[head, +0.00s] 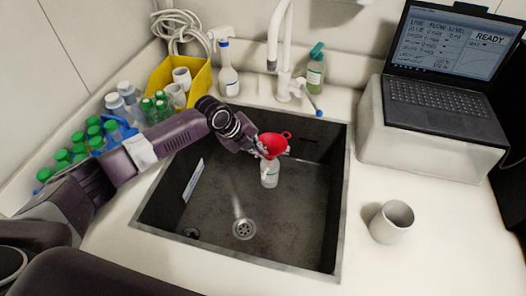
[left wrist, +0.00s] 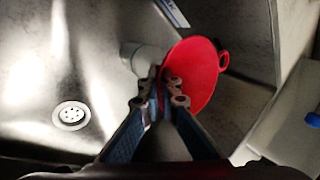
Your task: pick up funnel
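A red funnel (head: 273,144) with a loop handle is over the sink, directly above a clear bottle (head: 270,174) with a pale label. I cannot tell whether its spout sits in the bottle's neck. My left gripper (head: 262,150) reaches in from the left to the funnel's left side. In the left wrist view the funnel (left wrist: 197,78) is just beyond the fingertips, and the bottle (left wrist: 143,57) shows partly behind them. The left gripper's fingers (left wrist: 165,90) are close together, with a sliver of red between them. My right gripper is not in view.
The dark sink (head: 215,215) has a round drain (head: 244,229). A faucet (head: 281,60) stands behind it. Capped bottles (head: 85,140) and a yellow bin (head: 185,82) are at left. A cup (head: 391,222) and a laptop (head: 445,95) are at right.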

